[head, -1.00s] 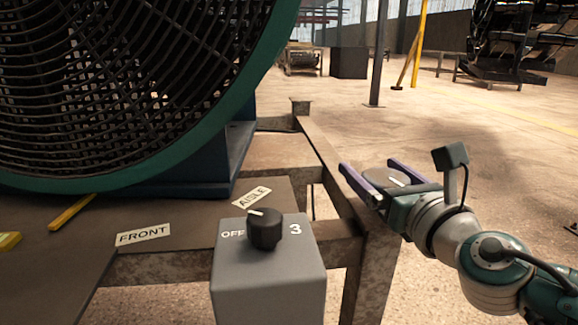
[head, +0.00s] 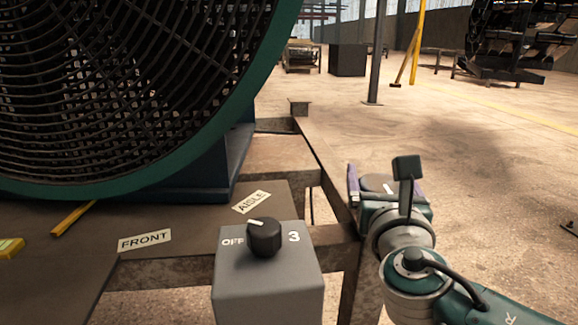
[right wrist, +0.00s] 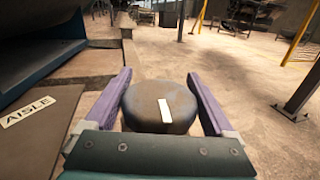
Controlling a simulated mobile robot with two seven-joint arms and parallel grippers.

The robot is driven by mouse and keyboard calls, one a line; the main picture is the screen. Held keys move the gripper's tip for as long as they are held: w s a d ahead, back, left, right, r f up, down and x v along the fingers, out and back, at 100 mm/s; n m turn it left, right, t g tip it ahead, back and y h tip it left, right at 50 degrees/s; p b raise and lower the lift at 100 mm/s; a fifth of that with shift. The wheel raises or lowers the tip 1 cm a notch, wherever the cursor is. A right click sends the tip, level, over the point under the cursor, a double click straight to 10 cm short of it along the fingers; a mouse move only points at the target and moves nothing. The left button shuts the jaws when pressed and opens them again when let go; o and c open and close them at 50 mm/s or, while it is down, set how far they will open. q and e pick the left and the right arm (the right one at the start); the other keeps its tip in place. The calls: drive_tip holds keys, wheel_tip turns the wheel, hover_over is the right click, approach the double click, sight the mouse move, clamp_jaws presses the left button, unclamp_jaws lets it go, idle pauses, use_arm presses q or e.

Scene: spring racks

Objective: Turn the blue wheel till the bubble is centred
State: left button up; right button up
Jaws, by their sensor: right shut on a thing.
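My left gripper is out of view.
A big caged fan (head: 232,115) in a green ring stands on the rusty frame (head: 320,205). A grey box (head: 268,285) with a black knob (head: 264,237) stands in front. A yellow bar (head: 73,217) lies by the fan.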

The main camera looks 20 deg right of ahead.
drive_tip(key=shift+m+g+h, duration=0.4)
drive_tip(key=shift+h, duration=0.1)
drive_tip(key=o, duration=1.1)
drive_tip(key=shift+s, duration=0.1)
drive_tip(key=shift+s+a, duration=0.1)
drive_tip(key=shift+s, duration=0.1)
drive_tip(key=p+v, duration=0.3)
drive_tip(key=v, duration=0.6)
drive_tip(key=shift+s+a, duration=0.1)
drive_tip(key=shift+s, duration=0.1)
